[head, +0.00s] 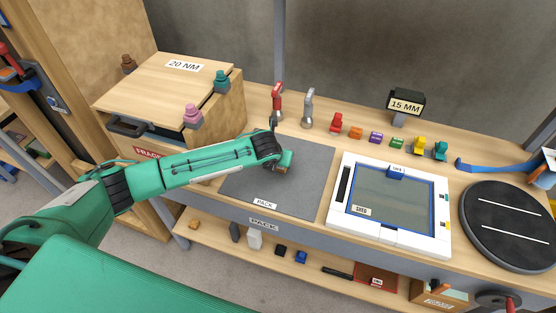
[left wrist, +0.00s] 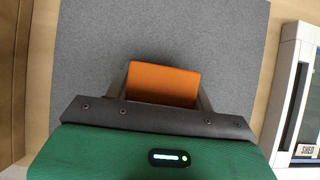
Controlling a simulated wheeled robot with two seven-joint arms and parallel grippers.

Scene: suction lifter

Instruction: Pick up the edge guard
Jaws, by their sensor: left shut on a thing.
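An orange block (left wrist: 163,82), apparently the edge guard, sits between the two fingers of my left gripper (left wrist: 163,90) in the left wrist view. The gripper is shut on it. In the head view my left gripper (head: 282,168) is over the grey pack mat (head: 245,185), near its middle. The block is mostly hidden there by the gripper. I cannot tell whether it touches the mat. My right gripper is not in view.
A white-framed tray (head: 340,205) with a glass panel stands right of the mat, then a black turntable (head: 510,225). Several small coloured clamps, including an orange one (head: 355,132), line the back. A wooden box (head: 160,80) stands at left.

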